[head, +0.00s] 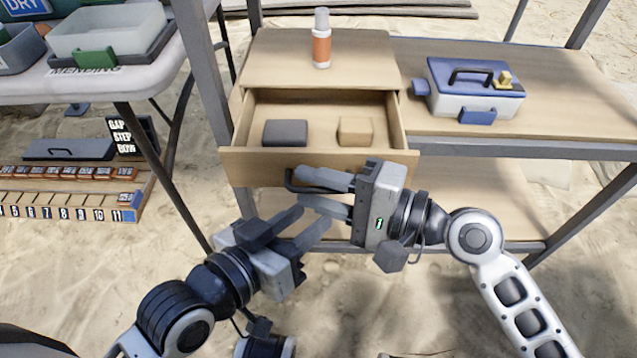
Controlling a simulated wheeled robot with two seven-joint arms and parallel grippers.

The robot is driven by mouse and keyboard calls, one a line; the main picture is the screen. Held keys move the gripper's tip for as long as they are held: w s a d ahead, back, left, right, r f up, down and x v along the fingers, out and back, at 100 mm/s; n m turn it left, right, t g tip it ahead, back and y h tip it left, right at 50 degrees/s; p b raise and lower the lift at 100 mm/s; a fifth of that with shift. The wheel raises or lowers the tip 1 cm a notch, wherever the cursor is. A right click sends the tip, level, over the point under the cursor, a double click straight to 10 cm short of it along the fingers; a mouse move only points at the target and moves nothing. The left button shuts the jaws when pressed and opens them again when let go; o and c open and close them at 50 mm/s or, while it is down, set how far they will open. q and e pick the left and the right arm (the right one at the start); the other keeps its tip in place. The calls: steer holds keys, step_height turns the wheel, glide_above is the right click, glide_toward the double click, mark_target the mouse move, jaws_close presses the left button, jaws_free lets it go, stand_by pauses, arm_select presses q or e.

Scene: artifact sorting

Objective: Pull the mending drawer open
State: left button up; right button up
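The drawer (248,163) in the wooden cabinet is pulled out, its inside showing. A dark grey block (285,133) and a tan block (355,131) lie in it. Its dark bar handle (289,183) is on the front panel, partly hidden by my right gripper. My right gripper (306,188) is at the handle, its fingers close above and below the bar, and appears shut on it. My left gripper (312,222) is open and empty, below and in front of the drawer, its fingertips close to the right gripper's lower finger. No label shows on the drawer front.
An orange-and-white bottle (321,40) stands on the cabinet top. A blue-and-white toolbox (474,88) sits on the bench at right.

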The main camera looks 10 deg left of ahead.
stand_by(0.3)
steer(key=v, duration=1.6)
